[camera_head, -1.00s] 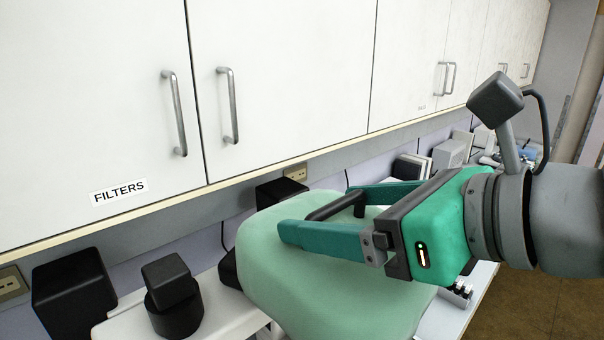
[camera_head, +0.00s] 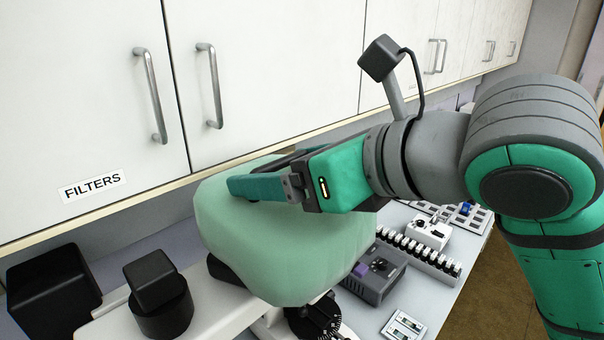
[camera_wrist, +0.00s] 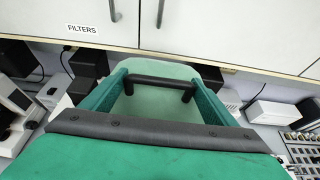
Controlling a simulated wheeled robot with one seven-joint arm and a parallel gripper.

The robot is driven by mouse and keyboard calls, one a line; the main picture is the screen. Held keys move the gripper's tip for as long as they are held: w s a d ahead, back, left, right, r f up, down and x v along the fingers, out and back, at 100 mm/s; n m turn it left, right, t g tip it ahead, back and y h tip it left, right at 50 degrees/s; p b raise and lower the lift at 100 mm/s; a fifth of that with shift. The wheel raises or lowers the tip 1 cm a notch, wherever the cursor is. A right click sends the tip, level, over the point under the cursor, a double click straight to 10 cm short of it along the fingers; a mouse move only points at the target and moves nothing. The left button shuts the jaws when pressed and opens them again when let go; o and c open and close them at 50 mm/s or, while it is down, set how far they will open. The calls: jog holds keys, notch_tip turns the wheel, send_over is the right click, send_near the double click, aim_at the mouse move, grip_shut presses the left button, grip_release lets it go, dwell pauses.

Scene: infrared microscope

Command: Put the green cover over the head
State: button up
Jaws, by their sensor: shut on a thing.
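The pale green cover (camera_head: 285,240) is a large, rounded, translucent hood with a black handle on top. My gripper (camera_head: 258,176) is shut on the handle, which shows between its two fingers in the wrist view (camera_wrist: 160,82). The cover hangs below the fingers, over the white microscope (camera_head: 225,305). A dark part of the microscope (camera_head: 225,272) shows at the cover's lower left edge, and a black knobbed part (camera_head: 318,318) shows under its lower right. The head is hidden, so I cannot tell how far the cover encloses it.
White wall cabinets (camera_head: 270,75), one labelled FILTERS, stand close behind the cover and gripper. Black boxy parts (camera_head: 158,295) stand at the lower left. A grey control box (camera_head: 375,272) and a vial rack (camera_head: 425,258) lie on the bench to the right.

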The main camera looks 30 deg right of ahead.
jog(key=w, duration=0.1)
jog(key=w+a, duration=0.1)
jog(key=w, duration=0.1)
jog(key=shift+w+a, duration=0.1)
jog(key=shift+w, duration=0.05)
notch_tip(320, 180, down, 7)
jog(key=shift+r, duration=0.1)
jog(key=shift+c, duration=1.2)
jog(key=shift+s+a+f, duration=0.1)
jog(key=shift+s+f, duration=0.15)
jog(key=shift+f, duration=0.65)
jog(key=shift+c, duration=0.6)
jog(key=shift+f, duration=0.1)
jog(key=shift+c, duration=0.8)
jog(key=shift+w+a+f, duration=0.1)
jog(key=shift+w+f, duration=0.05)
jog(key=shift+w, duration=0.25)
jog(key=shift+c, duration=1.1)
jog(key=shift+d+r, duration=0.2)
